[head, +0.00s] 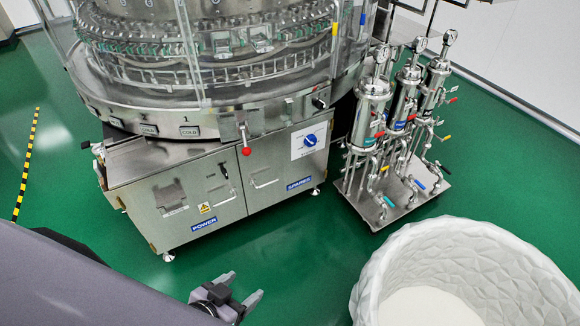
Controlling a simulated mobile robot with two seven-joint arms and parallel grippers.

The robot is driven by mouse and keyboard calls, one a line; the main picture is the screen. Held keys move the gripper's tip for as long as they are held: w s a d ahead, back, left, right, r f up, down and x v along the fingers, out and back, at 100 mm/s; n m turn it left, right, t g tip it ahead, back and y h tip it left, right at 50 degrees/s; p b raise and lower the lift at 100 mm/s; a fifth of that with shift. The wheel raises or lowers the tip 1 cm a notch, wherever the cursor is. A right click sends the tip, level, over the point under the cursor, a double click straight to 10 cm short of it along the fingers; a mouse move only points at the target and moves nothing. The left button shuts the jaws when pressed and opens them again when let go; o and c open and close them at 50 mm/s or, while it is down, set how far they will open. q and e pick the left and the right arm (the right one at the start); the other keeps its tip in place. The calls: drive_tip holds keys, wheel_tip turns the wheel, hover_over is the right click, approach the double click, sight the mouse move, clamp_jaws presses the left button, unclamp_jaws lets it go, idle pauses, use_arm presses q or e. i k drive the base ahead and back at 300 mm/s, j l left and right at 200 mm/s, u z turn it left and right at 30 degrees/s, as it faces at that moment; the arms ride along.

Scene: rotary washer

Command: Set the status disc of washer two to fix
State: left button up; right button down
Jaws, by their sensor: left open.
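A blue round disc (310,140) sits on a white square plate on the right front of the steel rotary washer (165,165). The lettering around the disc is too small to read, so its setting cannot be told. Whether this washer is number two is unclear. My left gripper (244,286) is at the bottom centre, open and empty, over the green floor. It is well apart from the disc, below and to the left of it in the picture. My right gripper is not in view.
A red-knobbed lever (246,151) sticks out left of the disc. A steel filter stand (405,185) with gauges and coloured handles stands right of the washer. A large white faceted tub (385,265) fills the lower right. Green floor lies open before the washer.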

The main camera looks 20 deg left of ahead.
sight(310, 140)
drive_tip(key=i+j+z, duration=0.1)
drive_tip(key=j+z, duration=0.6)
drive_tip(key=j, duration=0.2)
drive_tip(key=i+j+z, duration=0.45)
drive_tip(key=j+z, duration=0.2)
drive_tip(key=i+j+z, duration=0.1)
drive_tip(key=j, duration=0.35)
drive_tip(key=j+z, duration=0.1)
drive_tip(key=j, duration=0.35)
drive_tip(key=i, duration=0.05)
